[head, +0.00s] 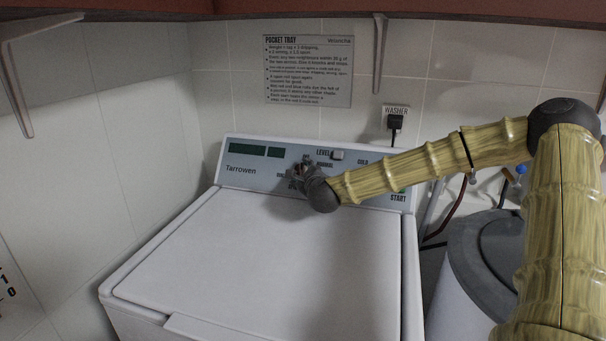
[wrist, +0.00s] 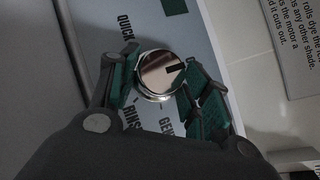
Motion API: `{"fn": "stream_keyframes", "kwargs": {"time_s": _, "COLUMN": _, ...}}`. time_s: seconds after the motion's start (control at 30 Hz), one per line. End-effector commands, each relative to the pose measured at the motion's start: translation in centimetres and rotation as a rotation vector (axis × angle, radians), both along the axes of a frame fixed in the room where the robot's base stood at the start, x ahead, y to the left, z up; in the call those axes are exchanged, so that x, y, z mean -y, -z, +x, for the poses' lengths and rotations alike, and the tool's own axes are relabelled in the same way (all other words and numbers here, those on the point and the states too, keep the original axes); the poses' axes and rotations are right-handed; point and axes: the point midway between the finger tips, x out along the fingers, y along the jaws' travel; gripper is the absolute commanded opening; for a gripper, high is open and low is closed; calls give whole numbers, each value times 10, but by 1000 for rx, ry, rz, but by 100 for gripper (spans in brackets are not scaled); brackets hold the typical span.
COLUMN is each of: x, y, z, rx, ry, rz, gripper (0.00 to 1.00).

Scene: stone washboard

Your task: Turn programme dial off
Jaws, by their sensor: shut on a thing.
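The washer's programme dial (wrist: 158,74) is a round, shiny silver knob with a dark pointer mark, seen in the wrist view. The mark points to the upper right of that picture. Printed labels around it include "QUICK", "RINSE" and a partly covered "GEN". My gripper (wrist: 160,82) is shut on the dial, with a green-padded finger on either side. In the head view my gripper (head: 301,172) is at the washer's control panel (head: 262,177), and my wrist hides most of the dial there.
The white washer lid (head: 240,255) is closed and clear. A level switch (head: 337,155) and a "START" label are on the same panel. A plug (head: 395,122) sits in the wall socket behind. A grey-lidded bin (head: 490,255) stands at right. A shelf runs overhead.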

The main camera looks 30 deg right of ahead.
Motion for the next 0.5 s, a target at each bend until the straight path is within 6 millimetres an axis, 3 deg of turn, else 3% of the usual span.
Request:
{"fn": "stream_keyframes", "kwargs": {"time_s": 0.17, "x": 1, "y": 0, "z": 0, "rx": 1, "ry": 2, "rz": -1, "gripper": 24}}
{"fn": "stream_keyframes", "kwargs": {"time_s": 0.2, "x": 1, "y": 0, "z": 0, "rx": 1, "ry": 2, "rz": -1, "gripper": 55}}
{"fn": "stream_keyframes", "kwargs": {"time_s": 0.3, "x": 1, "y": 0, "z": 0, "rx": 1, "ry": 2, "rz": -1, "gripper": 69}}
{"fn": "stream_keyframes", "kwargs": {"time_s": 0.5, "x": 0, "y": 0, "z": 0, "rx": 1, "ry": 1, "rz": 0, "gripper": 69}}
